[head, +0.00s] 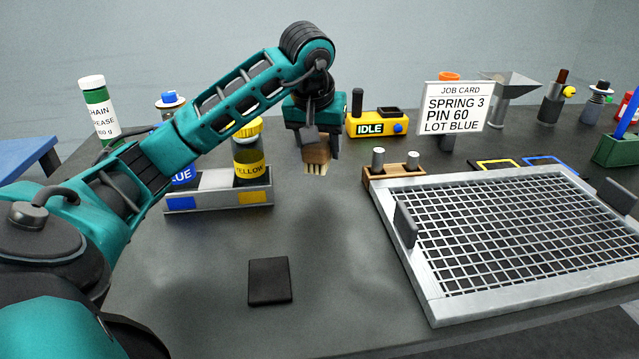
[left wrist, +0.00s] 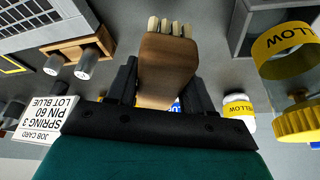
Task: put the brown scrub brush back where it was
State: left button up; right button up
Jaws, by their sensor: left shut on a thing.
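The brown scrub brush (head: 317,157) has a wooden block and pale bristles. My left gripper (head: 320,143) is shut on it and holds it with the bristles pointing down, above the dark table. In the left wrist view, the brush (left wrist: 168,65) sits between the two dark fingers of my left gripper (left wrist: 165,90), its bristles at the far end. A dark, flat square pad (head: 270,282) lies bare on the table, nearer than the brush. My right gripper is not in view.
A grey tray (head: 218,198) with a yellow-capped jar (head: 250,160) stands left of the brush. A wooden block with metal pins (head: 393,172) and a large framed mesh (head: 440,290) are to the right. The yellow IDLE box (head: 377,125) is behind. The table around the pad is clear.

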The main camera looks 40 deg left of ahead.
pick_arm(q)
notch_tip(320, 180, down, 3)
jog(key=shift+r, duration=0.15)
jog(key=shift+f+b, duration=0.55)
jog(key=shift+f, duration=1.5)
jog(key=shift+f, duration=0.15)
jog(key=o, duration=0.9)
jog(key=shift+o, duration=0.2)
